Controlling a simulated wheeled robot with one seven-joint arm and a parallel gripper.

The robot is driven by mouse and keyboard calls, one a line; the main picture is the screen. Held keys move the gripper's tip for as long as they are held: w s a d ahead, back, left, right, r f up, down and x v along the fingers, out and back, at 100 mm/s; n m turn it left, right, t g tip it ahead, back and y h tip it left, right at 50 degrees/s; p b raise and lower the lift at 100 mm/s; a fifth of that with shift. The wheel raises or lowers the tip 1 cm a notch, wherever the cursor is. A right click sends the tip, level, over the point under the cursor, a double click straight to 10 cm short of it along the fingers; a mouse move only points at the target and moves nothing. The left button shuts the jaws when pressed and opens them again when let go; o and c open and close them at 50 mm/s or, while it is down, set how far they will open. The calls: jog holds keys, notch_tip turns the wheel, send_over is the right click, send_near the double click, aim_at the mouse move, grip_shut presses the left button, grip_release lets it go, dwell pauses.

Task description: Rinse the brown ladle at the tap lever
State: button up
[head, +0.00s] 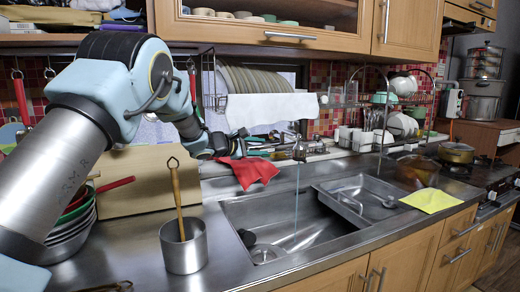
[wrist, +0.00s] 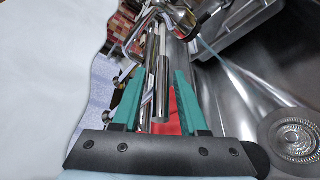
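The brown ladle (head: 179,200) stands in a metal pot (head: 184,250) on the counter left of the sink, its looped handle up and its lower end hidden. The tap (head: 300,152) is at the back edge of the sink, and a thin water stream (head: 297,195) falls from it. In the wrist view the chrome tap (wrist: 178,18) is beyond my fingertips, with the stream to its right. My gripper (wrist: 156,78) is open, with a chrome rod-like part (wrist: 160,85) showing between its teal fingers; I cannot tell whether they touch it. The ladle is not in the wrist view.
A red cloth (head: 250,171) hangs at the sink's back left corner. The sink (head: 320,228) has a drain at its left and a metal tray (head: 372,198) at its right. A yellow cloth (head: 430,200) lies right of it. A plate rack (head: 250,78) stands behind.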

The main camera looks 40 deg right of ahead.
jog(key=shift+o, duration=0.7)
jog(key=b+v, duration=0.4)
jog(key=v, duration=0.6)
jog(key=shift+a, duration=0.35)
jog(key=shift+r, duration=0.1)
